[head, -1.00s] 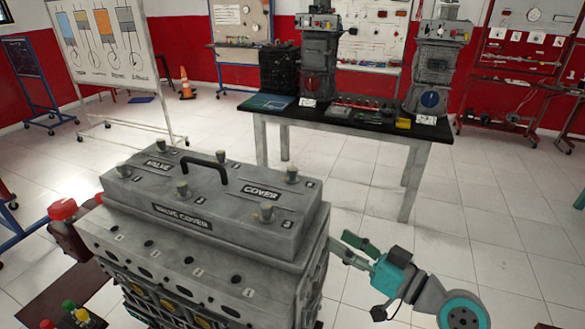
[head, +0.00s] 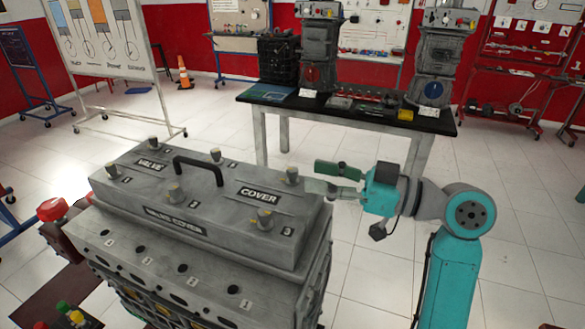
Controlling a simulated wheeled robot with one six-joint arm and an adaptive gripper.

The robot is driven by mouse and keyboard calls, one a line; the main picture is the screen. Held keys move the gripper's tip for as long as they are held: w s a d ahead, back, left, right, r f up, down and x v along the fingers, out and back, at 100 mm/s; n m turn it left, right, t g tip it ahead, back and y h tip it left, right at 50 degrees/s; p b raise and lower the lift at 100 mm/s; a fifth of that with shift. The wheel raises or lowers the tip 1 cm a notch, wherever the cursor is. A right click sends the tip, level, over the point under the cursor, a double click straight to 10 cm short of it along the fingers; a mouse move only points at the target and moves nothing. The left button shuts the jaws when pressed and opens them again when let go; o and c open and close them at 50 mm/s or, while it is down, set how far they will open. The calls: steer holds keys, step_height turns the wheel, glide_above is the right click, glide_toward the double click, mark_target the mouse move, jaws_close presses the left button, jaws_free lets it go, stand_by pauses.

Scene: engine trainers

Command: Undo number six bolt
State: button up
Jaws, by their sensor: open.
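The grey valve cover (head: 215,205) sits on top of the engine block, with several capped bolts standing along its two long edges. The bolt at its far right corner (head: 292,174) fits number six by position, though I cannot read its label now. The bolt at the near right corner (head: 263,218) has a 3 beside it. My gripper (head: 313,177) is at bolt height just right of the far right bolt, pointing left, with its two fingers apart and nothing between them. I cannot tell whether a fingertip touches the bolt or the cover.
A black handle (head: 199,166) rises from the cover's middle. A red cap (head: 52,209) stands left of the engine. A black-topped table (head: 350,113) with engine parts stands behind. Open floor (head: 520,220) lies to the right.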

mark_target(292, 169)
steer(key=x, duration=0.5)
steer(key=shift+w+a, duration=0.15)
steer(key=shift+a, duration=0.2)
jaws_close()
